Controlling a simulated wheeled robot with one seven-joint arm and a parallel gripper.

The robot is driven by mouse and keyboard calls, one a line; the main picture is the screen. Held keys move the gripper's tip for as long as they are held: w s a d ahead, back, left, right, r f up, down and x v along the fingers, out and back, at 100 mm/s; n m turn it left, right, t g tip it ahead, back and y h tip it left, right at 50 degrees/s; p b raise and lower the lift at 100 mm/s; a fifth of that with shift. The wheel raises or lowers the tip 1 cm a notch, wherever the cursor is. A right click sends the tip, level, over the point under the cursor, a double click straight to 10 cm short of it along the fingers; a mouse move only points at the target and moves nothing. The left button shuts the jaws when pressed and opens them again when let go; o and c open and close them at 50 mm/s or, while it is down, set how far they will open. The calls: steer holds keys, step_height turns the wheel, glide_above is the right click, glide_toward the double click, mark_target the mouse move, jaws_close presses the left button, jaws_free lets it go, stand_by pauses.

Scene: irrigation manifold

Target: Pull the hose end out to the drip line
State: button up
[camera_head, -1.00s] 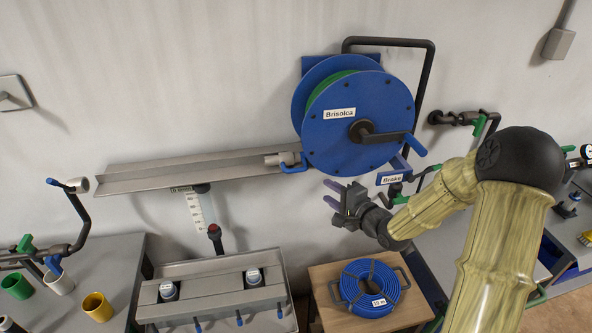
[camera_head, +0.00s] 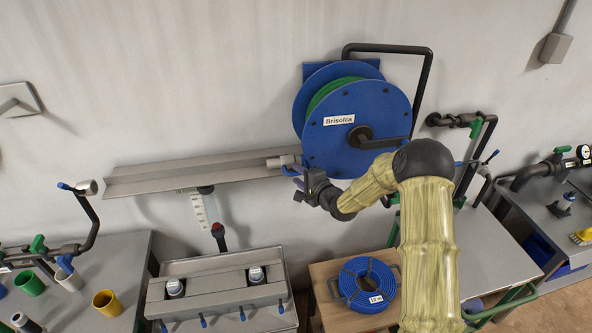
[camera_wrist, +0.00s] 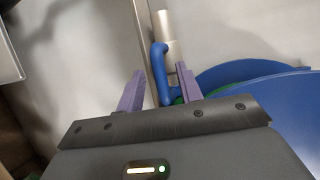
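The hose end is a grey cylindrical fitting (camera_head: 283,161) with a blue handle, at the right end of the metal trough (camera_head: 190,177), just left of the big blue reel (camera_head: 358,128). My gripper (camera_head: 294,174) is right below and beside it. In the wrist view, the purple fingers (camera_wrist: 158,88) are apart, with the blue handle (camera_wrist: 160,72) showing between and ahead of them; contact cannot be told. The grey fitting (camera_wrist: 164,25) rises beyond. At the far left, a bent dark pipe bears a grey fitting with a blue lever (camera_head: 85,187), possibly the drip line's inlet.
A grey manifold box (camera_head: 218,287) with several blue levers stands below the trough. Cups, one yellow (camera_head: 107,303), stand on the left bench. The space above the trough is clear.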

steer(key=shift+x, duration=1)
jaws_close()
steer(key=shift+w, duration=0.1)
